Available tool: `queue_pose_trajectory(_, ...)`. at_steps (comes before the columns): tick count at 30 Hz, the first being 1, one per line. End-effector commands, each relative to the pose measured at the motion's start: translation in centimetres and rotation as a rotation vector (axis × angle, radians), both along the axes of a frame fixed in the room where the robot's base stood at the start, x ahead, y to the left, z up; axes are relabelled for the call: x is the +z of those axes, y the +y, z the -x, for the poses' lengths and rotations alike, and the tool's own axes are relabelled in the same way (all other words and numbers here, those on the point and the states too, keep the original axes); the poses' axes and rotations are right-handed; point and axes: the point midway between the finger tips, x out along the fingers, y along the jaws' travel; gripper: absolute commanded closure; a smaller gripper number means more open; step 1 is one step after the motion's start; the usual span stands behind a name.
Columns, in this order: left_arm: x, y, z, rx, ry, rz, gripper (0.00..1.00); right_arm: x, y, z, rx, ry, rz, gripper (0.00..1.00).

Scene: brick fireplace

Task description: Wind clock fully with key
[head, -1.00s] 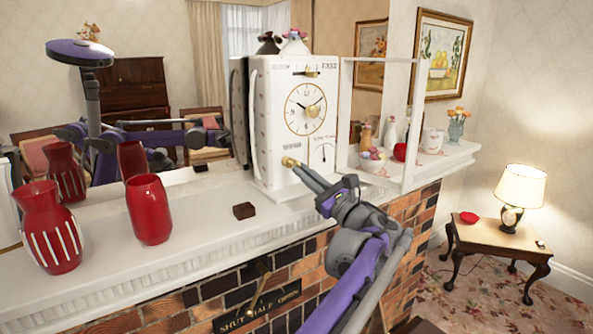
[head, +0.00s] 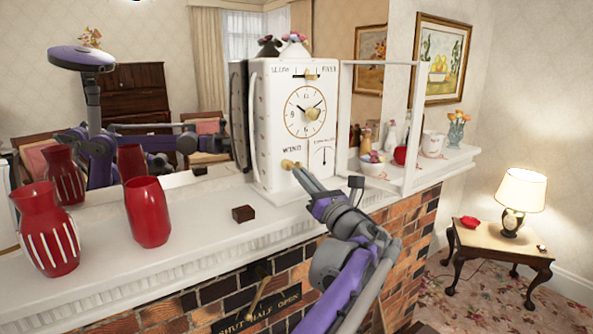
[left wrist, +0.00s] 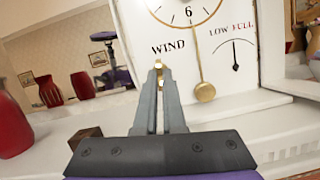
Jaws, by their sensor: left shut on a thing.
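A white clock (head: 268,140) stands on the mantel with its glass door (head: 345,110) swung open to the right. A small brass key (left wrist: 157,66) is at the clock's front, just below the word WIND; it also shows in the head view (head: 287,164). My left gripper (head: 293,168) is shut on the key, its two long grey fingers (left wrist: 159,90) pointing at the clock face. The fingers hide part of the key. In the left wrist view, the LOW–FULL gauge (left wrist: 235,55) has its needle nearly upright, about midway. My right gripper cannot be made out.
A small brown block (head: 243,213) lies before the clock. A bowl (head: 376,166) and cups stand behind the open door. A mirror behind reflects me.

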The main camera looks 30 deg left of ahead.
Motion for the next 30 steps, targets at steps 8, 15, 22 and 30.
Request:
queue_pose_trajectory(8,0.04,0.27,0.20,0.002,0.282,-0.117,1.00,-0.08,0.00,0.03,0.000,0.000,0.000,0.76)
queue_pose_trajectory(15,0.01,0.25,0.17,0.002,0.295,-0.122,1.00,-0.09,0.00,0.02,0.000,0.000,0.000,0.76)
queue_pose_trajectory(22,0.01,0.19,0.16,0.001,0.294,-0.121,0.58,-0.09,0.00,0.02,0.000,0.000,0.000,0.76)
queue_pose_trajectory(30,0.02,0.13,0.15,0.001,0.293,-0.121,0.42,-0.09,0.00,0.02,0.000,0.001,0.000,0.76)
